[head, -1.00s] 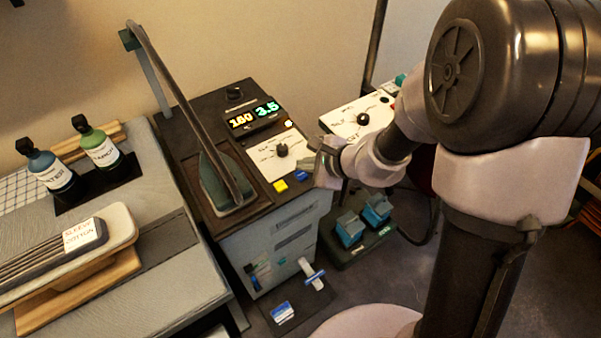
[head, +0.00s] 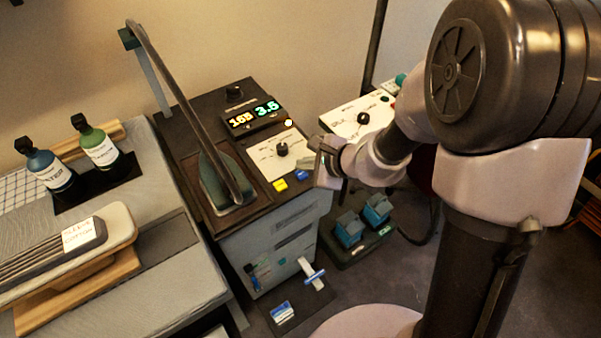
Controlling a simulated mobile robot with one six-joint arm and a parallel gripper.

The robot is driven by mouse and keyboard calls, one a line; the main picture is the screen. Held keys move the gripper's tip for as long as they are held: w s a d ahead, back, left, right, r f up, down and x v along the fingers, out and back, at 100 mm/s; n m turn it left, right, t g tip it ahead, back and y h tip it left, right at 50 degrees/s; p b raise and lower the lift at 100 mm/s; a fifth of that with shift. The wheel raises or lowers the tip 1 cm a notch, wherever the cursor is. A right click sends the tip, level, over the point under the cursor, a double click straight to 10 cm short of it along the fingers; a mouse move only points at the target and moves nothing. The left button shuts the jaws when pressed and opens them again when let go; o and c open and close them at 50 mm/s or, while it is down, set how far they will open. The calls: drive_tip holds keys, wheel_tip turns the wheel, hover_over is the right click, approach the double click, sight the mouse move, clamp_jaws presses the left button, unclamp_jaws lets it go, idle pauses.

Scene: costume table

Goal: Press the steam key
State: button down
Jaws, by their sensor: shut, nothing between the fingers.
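A dark-topped steam station (head: 275,211) stands in the middle of the head view. On its front right edge are a yellow key (head: 280,185) and a blue key (head: 301,174). Their labels are too small to read, so I cannot tell which is the steam key. My gripper (head: 322,174) is shut and empty, just right of the blue key at the station's right edge. I cannot tell whether it touches anything there. An iron (head: 216,185) rests on the station, left of the keys.
A white dial panel (head: 278,155) and a lit display (head: 254,117) lie behind the keys. A second dial panel (head: 357,118) stands to the right. Blue-green pedals (head: 349,229) are on the floor below. Two bottles (head: 101,149) stand on the ironing board (head: 150,290) at left.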

sight(304, 176)
drive_tip(key=shift+f+b, duration=0.4)
drive_tip(key=shift+f+b, duration=0.45)
drive_tip(key=shift+b, duration=0.15)
idle(0.5)
drive_tip(key=shift+r+p, duration=0.65)
drive_tip(key=shift+r, duration=0.25)
wheel_tip(304, 176, up, 6)
drive_tip(key=p, duration=0.4)
drive_tip(key=shift+p, duration=0.4)
